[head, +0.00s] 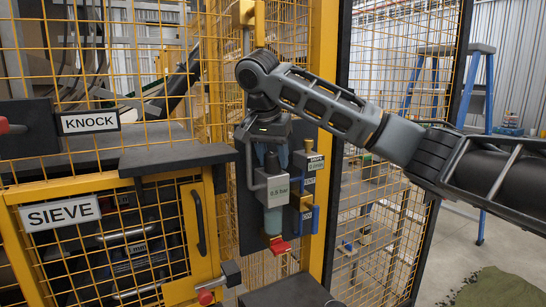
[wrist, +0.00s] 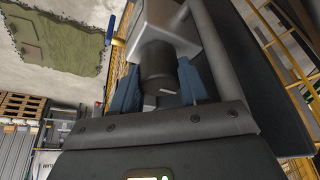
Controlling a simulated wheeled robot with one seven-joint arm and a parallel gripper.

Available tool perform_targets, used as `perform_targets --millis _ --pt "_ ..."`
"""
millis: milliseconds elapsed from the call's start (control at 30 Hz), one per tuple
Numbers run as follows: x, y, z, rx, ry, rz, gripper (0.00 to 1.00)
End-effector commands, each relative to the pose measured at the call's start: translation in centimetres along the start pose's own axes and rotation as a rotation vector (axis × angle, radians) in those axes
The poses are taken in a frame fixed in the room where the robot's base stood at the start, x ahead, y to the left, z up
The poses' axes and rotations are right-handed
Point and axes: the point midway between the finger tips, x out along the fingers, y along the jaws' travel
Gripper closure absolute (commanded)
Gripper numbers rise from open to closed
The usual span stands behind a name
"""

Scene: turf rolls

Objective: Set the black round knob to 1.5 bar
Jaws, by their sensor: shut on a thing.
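The black round knob (wrist: 157,68) sits between the blue finger pads of my gripper (wrist: 158,86) in the wrist view, under a grey metal body (wrist: 165,25). A small pale mark shows near its end face. In the head view my gripper (head: 270,155) points down onto the top of the regulator unit and is shut on the knob, which is largely hidden there by the fingers.
A yellow post (head: 322,70) and mesh fence surround the panel. A dark ledge (head: 178,157) and the SIEVE sign (head: 61,213) are at left.

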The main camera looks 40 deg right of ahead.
Motion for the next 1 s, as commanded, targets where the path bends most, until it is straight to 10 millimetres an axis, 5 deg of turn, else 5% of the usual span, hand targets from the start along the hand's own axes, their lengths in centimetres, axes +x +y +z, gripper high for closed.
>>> perform_targets --millis 200,233,333,1000 --pt "-0.03 -0.01 -0.04 0.0 0.001 -0.001 0.86" --pt "-0.03 -0.01 -0.04 0.0 0.001 -0.001 0.55" --pt "-0.02 -0.01 -0.04 -0.001 0.0 -0.001 0.46" --pt "0.08 -0.01 0.1 -0.099 -0.003 -0.043 0.46"
